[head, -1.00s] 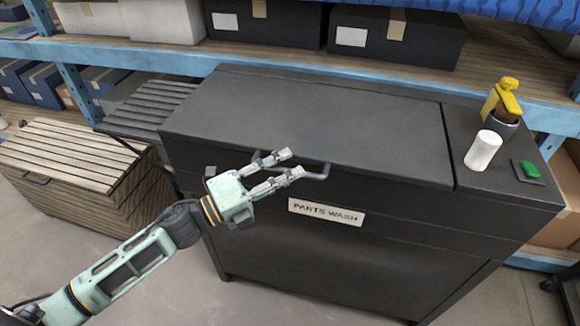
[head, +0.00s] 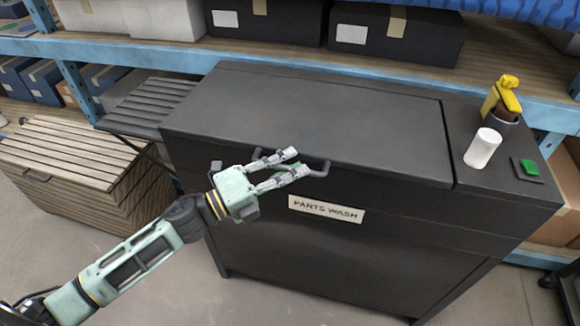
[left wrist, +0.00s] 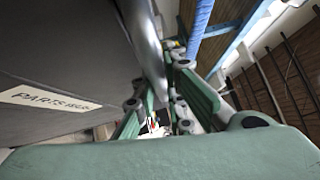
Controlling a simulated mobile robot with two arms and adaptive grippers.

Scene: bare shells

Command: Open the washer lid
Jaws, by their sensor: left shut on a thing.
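The parts washer is a dark grey cabinet with a "PARTS WASH" label (head: 326,208) on its front. Its flat lid (head: 310,115) is down and level with the right-hand panel. A grey bar handle (head: 320,170) sticks out at the lid's front edge. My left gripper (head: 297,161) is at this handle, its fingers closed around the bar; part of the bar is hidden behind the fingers. In the left wrist view the handle bar (left wrist: 150,50) runs between the fingers of the gripper. My right gripper is not in view.
A white cylinder (head: 482,149), a yellow-topped bottle (head: 502,98) and a green button (head: 529,168) are on the washer's right panel. A slatted wooden chest (head: 70,155) stands at left. Shelves with boxes (head: 395,38) stand behind. The space above the lid looks clear.

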